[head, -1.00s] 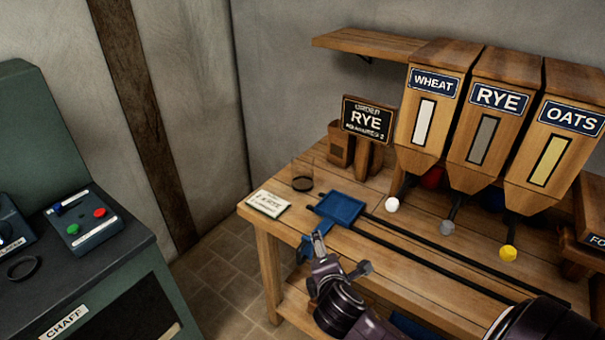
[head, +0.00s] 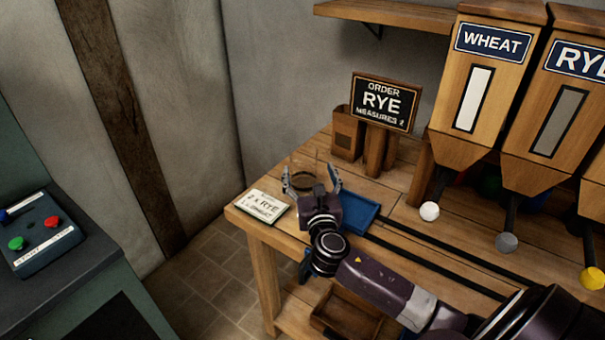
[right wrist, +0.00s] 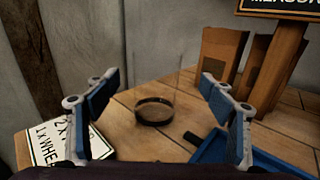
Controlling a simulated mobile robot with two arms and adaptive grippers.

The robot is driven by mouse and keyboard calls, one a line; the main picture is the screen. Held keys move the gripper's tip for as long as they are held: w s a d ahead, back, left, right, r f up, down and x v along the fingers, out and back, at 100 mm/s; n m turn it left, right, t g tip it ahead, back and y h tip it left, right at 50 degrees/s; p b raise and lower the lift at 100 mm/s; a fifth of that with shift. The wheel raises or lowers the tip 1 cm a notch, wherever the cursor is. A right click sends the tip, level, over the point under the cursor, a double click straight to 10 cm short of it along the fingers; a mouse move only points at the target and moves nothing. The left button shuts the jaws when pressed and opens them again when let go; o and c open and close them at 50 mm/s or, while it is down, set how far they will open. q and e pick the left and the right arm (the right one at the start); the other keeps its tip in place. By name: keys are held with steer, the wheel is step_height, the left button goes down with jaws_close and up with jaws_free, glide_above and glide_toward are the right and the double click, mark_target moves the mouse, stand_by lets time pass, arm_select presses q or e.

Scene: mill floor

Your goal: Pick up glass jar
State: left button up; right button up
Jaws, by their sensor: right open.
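The glass jar (head: 303,177) is clear, with a dark ring near its base. It stands upright near the left end of the wooden bench (head: 262,234). In the right wrist view the jar (right wrist: 155,109) is ahead, between the fingers and beyond their tips. My right gripper (head: 311,178) is open and empty, just in front of the jar; its blue-padded fingers also show in the right wrist view (right wrist: 158,88). My left gripper is not in view.
A blue tray (head: 360,213) lies right of the jar on dark rails. An order card (head: 262,206) lies to the left. Wooden holders (head: 347,134) and an order sign (head: 384,102) stand behind. Hoppers (head: 480,75) with ball-ended levers are at right.

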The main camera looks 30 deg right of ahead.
mark_target(302, 151)
steer(key=shift+w+d, duration=0.25)
steer(key=shift+w, duration=0.3)
steer(key=shift+w+d+r, duration=0.15)
steer(key=shift+w+d, duration=0.1)
steer(key=shift+w, duration=0.35)
steer(key=x, duration=0.4)
steer(key=shift+w+a+f+p, duration=0.15)
steer(key=shift+f+p, duration=0.15)
steer(key=shift+w, duration=0.3)
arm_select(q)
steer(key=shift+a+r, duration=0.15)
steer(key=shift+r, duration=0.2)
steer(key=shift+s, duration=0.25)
arm_select(e)
steer(key=c, duration=1.5)
